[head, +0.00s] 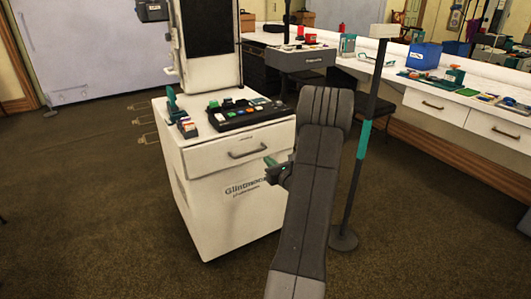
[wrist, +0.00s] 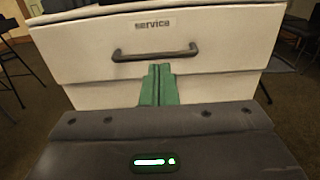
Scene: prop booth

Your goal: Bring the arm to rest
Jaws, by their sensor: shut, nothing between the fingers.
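My arm (head: 318,170) reaches forward from the bottom of the head view, bent at a dark grey joint. My gripper (head: 268,161) shows partly at the arm's left side, in front of the white cabinet (head: 225,225). In the wrist view its two green fingers (wrist: 159,84) are together, with nothing between them. Their tips are just below the dark drawer handle (wrist: 155,52) in the picture. I cannot tell how far they stand from the drawer front (wrist: 220,65). The handle also shows in the head view (head: 247,153).
A black button panel (head: 245,113) and small items are on the cabinet top. A stand pole (head: 357,165) with a round base (head: 343,238) is close to my arm's right. A long white counter (head: 400,92) lines the right. Carpet (head: 90,200) is clear at left.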

